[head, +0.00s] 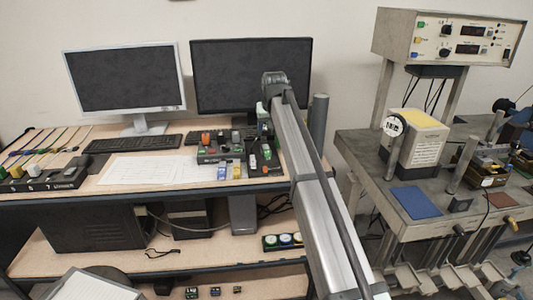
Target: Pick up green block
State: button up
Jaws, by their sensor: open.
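A dark lever frame (208,158) with several small coloured levers and blocks stands on the wooden desk, in front of the right monitor. The arm hides the area just right of the frame.
Two monitors (125,78) and a keyboard (125,144) stand behind and left. White paper sheets (145,170) cover the desk's middle. Another lever frame (45,181) is at the far left. A grey metal bench (385,195) with a control box (440,37) stands at right.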

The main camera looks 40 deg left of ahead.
send_over(267, 153)
jog(key=s+d, duration=0.3)
jog(key=f, duration=0.8)
jog(key=shift+w+a+f, duration=0.1)
jog(key=shift+w+f, duration=0.1)
jog(key=shift+w, duration=0.05)
jog(key=shift+a+x, duration=0.2)
jog(key=shift+x, duration=2.4)
jog(key=shift+w+r, duration=0.1)
grip_shut()
